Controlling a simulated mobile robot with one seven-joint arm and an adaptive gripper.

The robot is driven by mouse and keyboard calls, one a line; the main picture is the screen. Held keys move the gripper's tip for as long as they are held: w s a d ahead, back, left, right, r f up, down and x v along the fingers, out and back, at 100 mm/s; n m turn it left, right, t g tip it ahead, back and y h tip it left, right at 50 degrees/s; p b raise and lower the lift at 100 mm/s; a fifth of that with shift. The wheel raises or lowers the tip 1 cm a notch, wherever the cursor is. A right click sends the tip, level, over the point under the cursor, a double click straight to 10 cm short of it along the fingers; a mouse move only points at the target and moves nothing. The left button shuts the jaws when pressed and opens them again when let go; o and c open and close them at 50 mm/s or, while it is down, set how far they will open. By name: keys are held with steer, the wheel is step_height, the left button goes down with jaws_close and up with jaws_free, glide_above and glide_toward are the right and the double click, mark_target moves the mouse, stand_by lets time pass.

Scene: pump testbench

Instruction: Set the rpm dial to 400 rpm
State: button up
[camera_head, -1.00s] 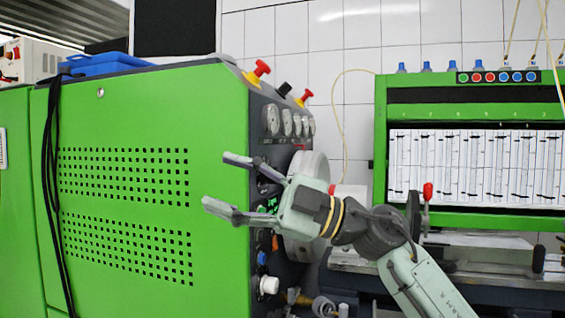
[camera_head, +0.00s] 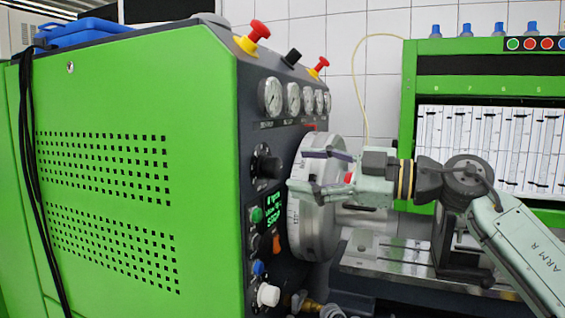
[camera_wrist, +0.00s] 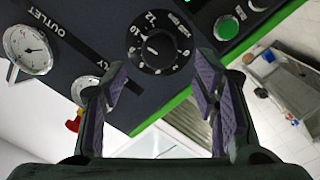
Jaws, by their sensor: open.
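The rpm dial (camera_head: 266,166) is a round black knob on the dark side panel of the green machine, below the gauges. In the wrist view the dial (camera_wrist: 152,46) shows white numbers around its rim, 12 and 10 among them; its exact setting is too small to read. A small display (camera_head: 273,207) under it shows green text with "rpm" and "STOP". My gripper (camera_head: 302,170) is open and empty, to the right of the dial and apart from it, its fingers pointing left. In the wrist view my gripper (camera_wrist: 162,68) has the dial beyond and between its fingertips.
A large silver disc (camera_head: 315,225) stands right behind my fingers. Pressure gauges (camera_head: 271,97) sit above the dial. Red mushroom buttons (camera_head: 257,31) top the panel. A green button (camera_head: 256,214) and a white knob (camera_head: 268,295) lie below.

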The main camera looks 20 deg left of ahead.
mark_target(279, 168)
steer(key=a+p, duration=0.1)
steer(key=a, duration=0.4)
steer(key=shift+w+a, duration=0.15)
steer(key=shift+a, duration=0.05)
steer(key=shift+c, duration=0.5)
steer(key=c, duration=1.1)
